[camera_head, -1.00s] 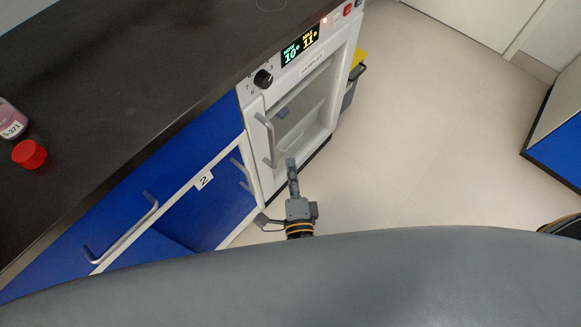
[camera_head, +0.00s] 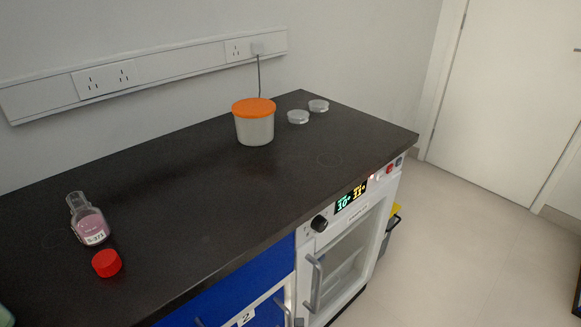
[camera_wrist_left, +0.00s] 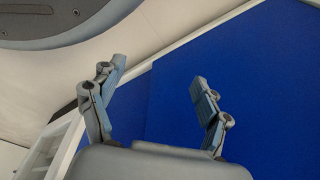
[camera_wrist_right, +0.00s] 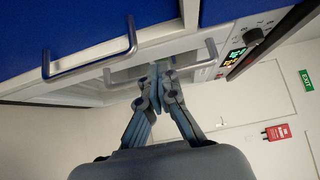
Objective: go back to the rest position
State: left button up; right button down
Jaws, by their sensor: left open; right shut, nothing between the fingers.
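In the left wrist view my left gripper (camera_wrist_left: 158,75) is open and empty, its two fingers apart in front of a blue cabinet panel (camera_wrist_left: 260,75). In the right wrist view my right gripper (camera_wrist_right: 160,70) is shut with its fingertips together and nothing between them. It is near the white oven's front (camera_wrist_right: 205,72) and a metal cabinet handle (camera_wrist_right: 90,62); I cannot tell whether it touches anything. In the head view the arms are almost wholly out of the picture.
The dark counter (camera_head: 200,200) holds a pink-liquid bottle (camera_head: 90,225), a red cap (camera_head: 106,263), an orange-lidded tub (camera_head: 254,122) and two clear dishes (camera_head: 298,117) (camera_head: 318,106). The oven (camera_head: 345,265) stands beneath it, with a yellow-lidded bin (camera_head: 391,225) beyond. Floor (camera_head: 440,250) is free at right.

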jog(key=s+d+f+n+g+y, duration=0.25)
jog(key=s+f+n+g, duration=0.45)
jog(key=f, duration=0.4)
jog(key=s+d+f+n+g+y, duration=0.2)
jog(key=s+d+f+n+g, duration=0.2)
jog(key=f+n, duration=0.65)
jog(key=s+d+f+n+g+h, duration=0.3)
jog(key=s+d+f+g+h, duration=0.15)
jog(key=s+d, duration=0.45)
pick_arm(q)
jog(key=s+a+r+g+p, duration=0.1)
jog(key=s+a+r+p, duration=0.1)
jog(key=s+p, duration=1.3)
jog(key=shift+r, duration=0.25)
pick_arm(e)
jog(key=s+d, duration=0.2)
jog(key=s, duration=0.5)
jog(key=s+d+r+g, duration=0.1)
jog(key=s+d, duration=0.1)
jog(key=s, duration=0.6)
jog(key=shift+d+r+y, duration=0.25)
jog(key=shift+r+y, duration=0.05)
jog(key=shift+g, duration=0.25)
